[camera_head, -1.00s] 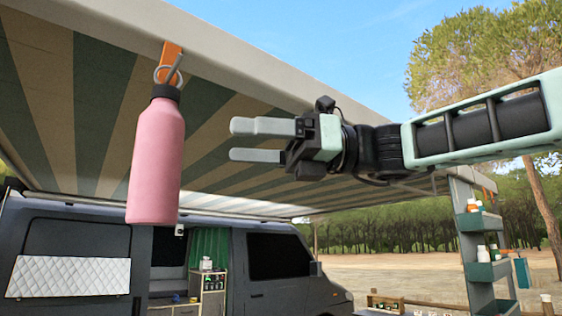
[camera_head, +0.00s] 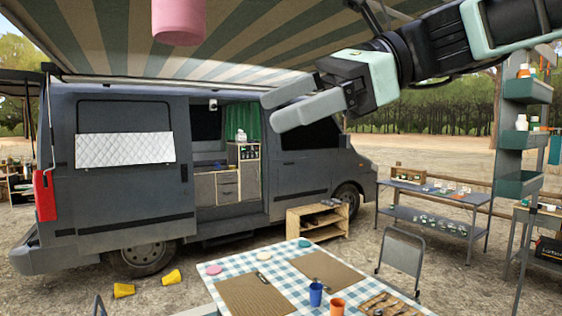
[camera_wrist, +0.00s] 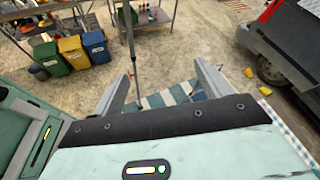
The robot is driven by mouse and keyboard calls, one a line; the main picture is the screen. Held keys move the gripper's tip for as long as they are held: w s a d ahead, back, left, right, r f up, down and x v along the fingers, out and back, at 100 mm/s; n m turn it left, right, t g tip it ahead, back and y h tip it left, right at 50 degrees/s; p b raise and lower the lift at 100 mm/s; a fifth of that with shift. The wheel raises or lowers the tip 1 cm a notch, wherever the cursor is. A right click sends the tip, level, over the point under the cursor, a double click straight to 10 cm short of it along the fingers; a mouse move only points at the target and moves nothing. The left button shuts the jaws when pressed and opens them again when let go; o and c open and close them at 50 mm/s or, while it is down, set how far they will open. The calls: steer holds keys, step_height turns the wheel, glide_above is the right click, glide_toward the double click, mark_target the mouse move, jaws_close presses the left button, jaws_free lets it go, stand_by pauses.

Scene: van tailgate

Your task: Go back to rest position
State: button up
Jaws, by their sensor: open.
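My gripper (camera_head: 296,104) is in the upper right half of the head view, in front of the van, with its fingers pointing left. In the wrist view my gripper (camera_wrist: 165,85) shows two fingers spread apart with nothing between them. The lower part of a pink bottle (camera_head: 178,22) hangs at the top of the head view, left of my gripper and apart from it. Its upper part is out of the frame.
A table with a checked cloth (camera_head: 215,292) stands below, bearing mats, cups and a cutlery tray. A grey van (camera_head: 100,205) stands behind. A metal chair (camera_head: 401,254), a metal table (camera_head: 436,193) and a green-shelved rack (camera_head: 519,185) are at right.

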steer(key=s+d+f+n+h+b, duration=0.1)
steer(key=s+f+n+h+b, duration=0.2)
steer(key=f, duration=1)
steer(key=s+d+f+n+h, duration=0.25)
steer(key=f+n+h, duration=0.2)
steer(key=f, duration=0.85)
steer(key=s+d+f+n+h+b, duration=0.1)
steer(key=s+d+f+n+h, duration=0.1)
steer(key=s+d+f+n, duration=0.2)
steer(key=s+d+f+n+h+b, duration=0.2)
steer(key=s+d+f+n+h, duration=0.1)
steer(key=f+n, duration=0.7)
step_height(320, 180, down, 4)
steer(key=s+d, duration=0.1)
steer(key=d, duration=0.1)
steer(key=shift+s+d+t, duration=0.3)
steer(key=shift+s+t, duration=0.1)
steer(key=shift+r, duration=0.15)
